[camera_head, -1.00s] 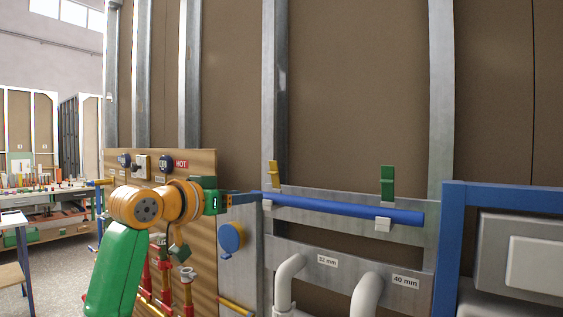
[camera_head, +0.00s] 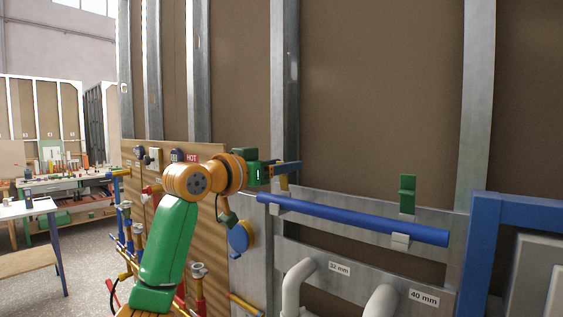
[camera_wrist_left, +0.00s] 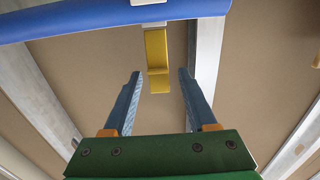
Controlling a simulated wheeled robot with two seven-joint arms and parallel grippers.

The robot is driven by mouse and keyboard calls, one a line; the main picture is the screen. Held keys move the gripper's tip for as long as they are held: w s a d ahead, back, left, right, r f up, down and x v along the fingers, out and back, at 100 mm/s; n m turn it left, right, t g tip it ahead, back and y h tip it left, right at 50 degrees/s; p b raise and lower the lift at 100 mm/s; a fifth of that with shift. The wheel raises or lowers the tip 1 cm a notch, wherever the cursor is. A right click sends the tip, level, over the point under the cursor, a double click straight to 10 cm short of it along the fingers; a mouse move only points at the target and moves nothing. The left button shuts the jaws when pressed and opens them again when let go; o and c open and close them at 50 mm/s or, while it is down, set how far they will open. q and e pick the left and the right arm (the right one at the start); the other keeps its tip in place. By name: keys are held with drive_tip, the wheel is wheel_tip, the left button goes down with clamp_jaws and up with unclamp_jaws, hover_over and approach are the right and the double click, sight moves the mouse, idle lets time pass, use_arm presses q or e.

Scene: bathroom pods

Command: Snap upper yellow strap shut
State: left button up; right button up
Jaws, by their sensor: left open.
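A yellow strap (camera_wrist_left: 156,52) stands out from a pale clip on the blue pipe (camera_head: 360,222) in the left wrist view. In the head view only a small yellow piece (camera_head: 284,183) shows beside the fingers. The blue pipe crosses the top of the left wrist view (camera_wrist_left: 90,20). My left gripper (camera_head: 297,168) is at the pipe's left end, a little above it. In the left wrist view its blue fingers (camera_wrist_left: 160,76) are apart, with the strap seen between and beyond their tips. Whether they touch it cannot be told. My right gripper is not in view.
A green strap (camera_head: 407,194) stands upright above the pipe's right clip (camera_head: 400,241). Grey pipes (camera_head: 299,285) lie below. A blue frame (camera_head: 484,245) stands at the right. A wooden board with valves (camera_head: 208,235) is behind my left arm.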

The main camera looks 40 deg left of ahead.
use_arm(q)
drive_tip(key=shift+s, duration=0.15)
clamp_jaws()
